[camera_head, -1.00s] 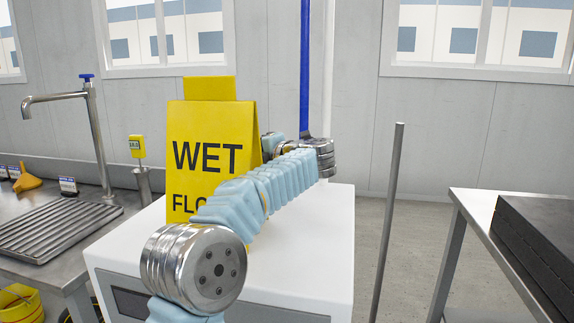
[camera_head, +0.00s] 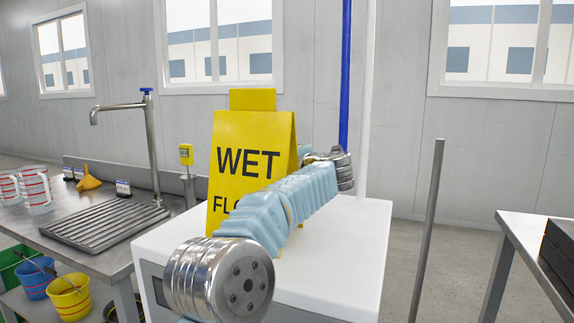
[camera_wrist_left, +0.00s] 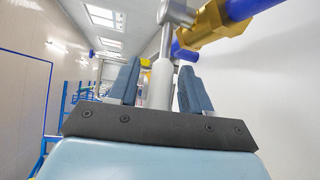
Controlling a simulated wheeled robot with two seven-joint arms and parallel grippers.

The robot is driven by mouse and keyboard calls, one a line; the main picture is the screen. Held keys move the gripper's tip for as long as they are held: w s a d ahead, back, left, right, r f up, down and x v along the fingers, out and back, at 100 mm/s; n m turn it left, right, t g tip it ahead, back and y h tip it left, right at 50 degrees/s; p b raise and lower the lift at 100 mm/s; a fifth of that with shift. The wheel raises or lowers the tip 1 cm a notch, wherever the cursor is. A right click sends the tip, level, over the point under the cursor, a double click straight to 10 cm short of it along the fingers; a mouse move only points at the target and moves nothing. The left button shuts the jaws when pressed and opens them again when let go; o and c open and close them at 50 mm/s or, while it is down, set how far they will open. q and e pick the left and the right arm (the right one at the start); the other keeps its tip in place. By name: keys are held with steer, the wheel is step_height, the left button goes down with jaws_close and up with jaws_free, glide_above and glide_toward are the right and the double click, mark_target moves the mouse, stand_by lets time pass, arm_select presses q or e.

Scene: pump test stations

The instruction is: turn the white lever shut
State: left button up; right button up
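The white lever (camera_wrist_left: 160,84) shows in the left wrist view as a white grip on a metal stem. The stem runs up to a brass valve fitting (camera_wrist_left: 212,27) on a blue pipe. My left gripper (camera_wrist_left: 158,80) has its two blue fingers on either side of the white grip. A gap shows between the left finger and the grip, and the right finger is very close to it. The gripper looks open around the lever. In the head view my arm reaches away and hides its own hand. The lever cannot be made out there, and my right gripper is out of view.
A yellow wet floor sign (camera_head: 250,145) stands on a white cabinet (camera_head: 340,235) beside my arm. A blue pipe (camera_head: 345,70) rises behind. A sink bench (camera_head: 75,225) is at left, a grey post (camera_head: 428,220) and another table (camera_head: 535,232) at right.

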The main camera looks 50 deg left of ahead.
arm_select(q)
steer(key=shift+d, duration=0.15)
steer(key=shift+d, duration=0.35)
steer(key=b+v, duration=0.1)
steer(key=v, duration=1.2)
steer(key=shift+s, duration=0.15)
steer(key=shift+a, duration=0.1)
steer(key=w+a+n+g+p, duration=0.2)
steer(key=w+n+g+p, duration=0.2)
steer(key=w+g+p, duration=0.15)
steer(key=s+x, duration=0.1)
steer(key=x, duration=1.2)
steer(key=shift+s+f+g+h+p, duration=0.2)
steer(key=shift+s+g+h+p, duration=0.05)
steer(key=shift+g+h+p, duration=0.1)
